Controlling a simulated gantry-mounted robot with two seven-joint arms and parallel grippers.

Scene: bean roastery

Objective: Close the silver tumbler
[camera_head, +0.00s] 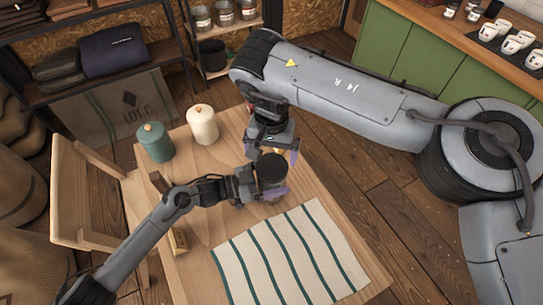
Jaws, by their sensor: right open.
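The silver tumbler (271,172) appears as a dark grey cylinder with a dark round top, upright near the middle of the wooden table. My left gripper (262,187) reaches it from the left, with a purple finger along its near side; the far finger is hidden. It looks shut on the tumbler. My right gripper (272,155) is open and points down from above, just behind the tumbler's top, with its purple fingers spread. A small yellowish thing shows between them, partly hidden; I cannot tell what it is. No separate lid is clearly visible.
A green canister (155,143) and a cream canister (202,125) stand at the table's back left. A striped cloth (290,258) lies in front. A small brass-coloured thing (178,241) lies at the left edge. A wooden chair (88,195) stands at left.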

